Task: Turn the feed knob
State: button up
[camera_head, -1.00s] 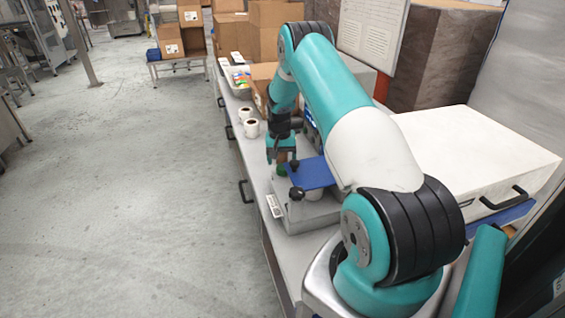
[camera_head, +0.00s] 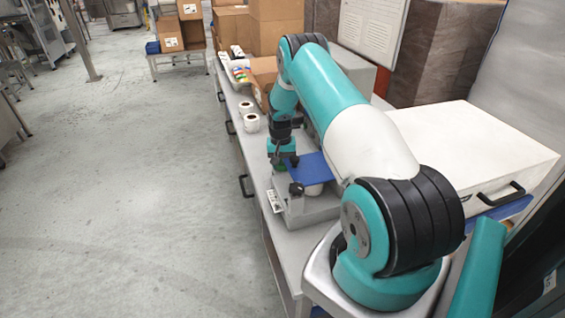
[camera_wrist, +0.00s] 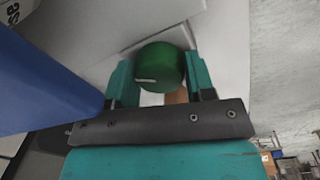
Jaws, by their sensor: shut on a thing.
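The feed knob is a round green knob (camera_wrist: 160,68) with a short white line on its face, seen in the wrist view. My gripper (camera_wrist: 160,75) has one teal finger on each side of the knob and is shut on it. In the head view my gripper (camera_head: 281,166) is at the left part of a grey bench machine (camera_head: 312,212), beside a blue plate (camera_head: 312,168). The knob is mostly hidden there by the gripper. A black knob (camera_head: 296,188) stands at the near edge of the blue plate.
Cardboard boxes (camera_head: 280,35) stack at the back. A large white case (camera_head: 475,150) is at the right. The floor (camera_head: 130,190) to the left is clear.

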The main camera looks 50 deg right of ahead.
jog(key=shift+b, duration=0.3)
jog(key=shift+f+m+b, duration=0.2)
jog(key=shift+m+b, duration=0.8)
jog(key=shift+b, duration=0.05)
jog(key=m+b, duration=0.3)
jog(key=shift+m, duration=0.3)
jog(key=m+b, duration=0.1)
jog(key=m, duration=0.1)
jog(key=m+b, duration=0.2)
jog(key=m, duration=0.1)
jog(key=shift+w+r+y, duration=0.1)
jog(key=shift+r+y, duration=0.1)
jog(key=shift+y, duration=0.1)
jog(key=shift+b, duration=0.3)
jog(key=o, duration=0.9)
